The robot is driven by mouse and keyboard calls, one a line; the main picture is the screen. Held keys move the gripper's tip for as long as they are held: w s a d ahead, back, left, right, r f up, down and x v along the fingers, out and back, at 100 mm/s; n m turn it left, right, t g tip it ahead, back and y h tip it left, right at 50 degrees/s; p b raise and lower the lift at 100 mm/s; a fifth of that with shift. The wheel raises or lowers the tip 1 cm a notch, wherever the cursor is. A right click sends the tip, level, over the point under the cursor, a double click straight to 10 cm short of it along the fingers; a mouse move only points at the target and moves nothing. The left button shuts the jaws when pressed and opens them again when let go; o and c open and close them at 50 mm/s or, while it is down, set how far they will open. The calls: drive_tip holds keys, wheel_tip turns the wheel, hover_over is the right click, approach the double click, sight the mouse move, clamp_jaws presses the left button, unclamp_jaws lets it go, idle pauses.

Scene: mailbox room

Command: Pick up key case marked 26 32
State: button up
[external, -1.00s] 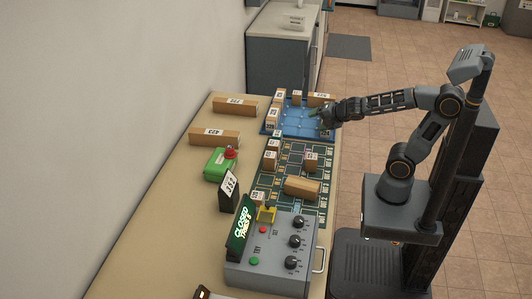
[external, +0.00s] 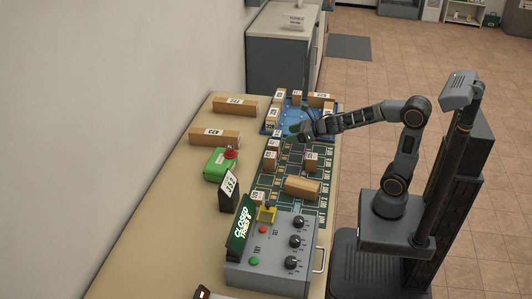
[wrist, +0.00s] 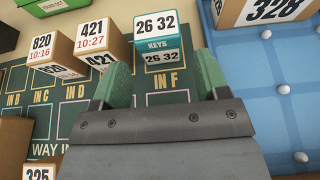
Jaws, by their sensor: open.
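In the external view my gripper (external: 299,135) is low over the far end of the board, by the blue tray.
Boxes 820 (wrist: 45,47) and 421 (wrist: 95,36) stand left of the case. The blue tray (wrist: 258,75), with box 328 (wrist: 268,12), lies to the right. A grey control box (external: 275,255) stands at the near end of the table.

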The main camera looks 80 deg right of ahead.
sight(278, 138)
drive_tip(key=shift+b+x, duration=0.55)
drive_tip(key=shift+x, duration=2.85)
drive_tip(key=shift+s+a+f, duration=0.1)
drive_tip(key=shift+f, duration=0.05)
drive_tip(key=shift+c, duration=0.2)
drive_tip(key=c, duration=0.7)
